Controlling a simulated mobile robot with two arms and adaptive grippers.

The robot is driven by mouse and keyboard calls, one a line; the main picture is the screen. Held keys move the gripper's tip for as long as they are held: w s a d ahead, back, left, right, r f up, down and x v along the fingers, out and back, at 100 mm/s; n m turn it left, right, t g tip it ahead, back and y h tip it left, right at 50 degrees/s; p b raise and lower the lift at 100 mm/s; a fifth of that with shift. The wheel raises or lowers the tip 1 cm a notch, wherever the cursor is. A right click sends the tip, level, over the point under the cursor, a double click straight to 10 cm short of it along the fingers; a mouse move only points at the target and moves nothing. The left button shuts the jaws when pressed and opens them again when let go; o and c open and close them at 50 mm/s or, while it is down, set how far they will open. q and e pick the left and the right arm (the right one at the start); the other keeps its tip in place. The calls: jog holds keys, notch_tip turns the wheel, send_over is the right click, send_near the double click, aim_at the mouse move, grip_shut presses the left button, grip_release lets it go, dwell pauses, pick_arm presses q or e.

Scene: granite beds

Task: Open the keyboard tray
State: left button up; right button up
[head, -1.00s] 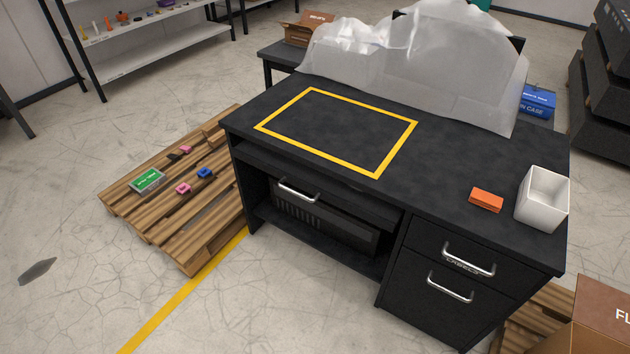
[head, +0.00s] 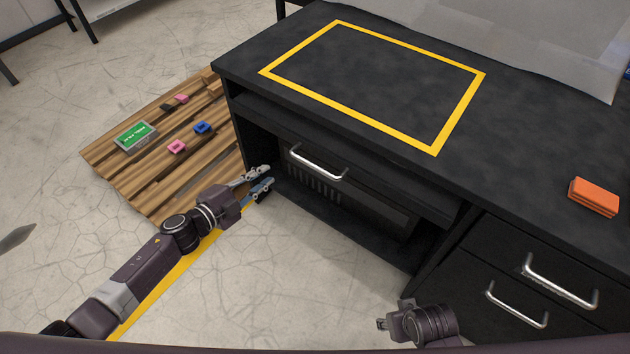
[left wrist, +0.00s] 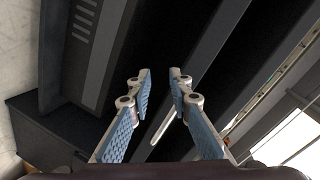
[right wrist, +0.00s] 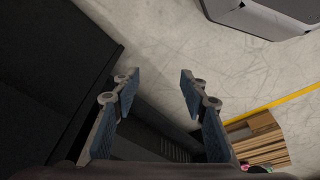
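The keyboard tray (head: 372,188) is a dark front under the black desktop, set back beneath it and looking closed. Its silver bar handle (head: 318,165) is at its left part. My left gripper (head: 268,179) is open and empty, to the left of the handle and slightly lower, apart from it. In the left wrist view, a pale bar that looks like the handle (left wrist: 163,126) shows beyond the open fingers (left wrist: 160,74). My right gripper (head: 381,324) is low in front of the desk, near the drawers. The right wrist view shows its fingers (right wrist: 160,76) open and empty.
The desktop (head: 530,130) bears a yellow taped rectangle (head: 460,110) and an orange block (head: 594,197). Drawers with silver handles (head: 560,282) are at the right. A wooden pallet (head: 150,160) with small items lies left of the desk. Floor in front is clear.

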aim_at(315, 164)
pick_arm(q)
jog(key=s+d+r+m+g+h+b, duration=0.35)
jog(key=d+r+m+b, duration=0.2)
jog(key=d+m, duration=0.3)
jog(key=shift+m+g+h, duration=0.25)
jog(key=shift+h, duration=0.2)
jog(key=x, duration=0.7)
jog(key=shift+w+a, duration=0.15)
jog(key=shift+w, duration=0.1)
pick_arm(e)
jog(key=w+v, duration=0.2)
jog(key=v, duration=0.7)
jog(key=shift+s+r+t, duration=0.3)
jog(key=shift+r+t, duration=0.1)
jog(key=shift+d, duration=0.1)
pick_arm(q)
grip_shut()
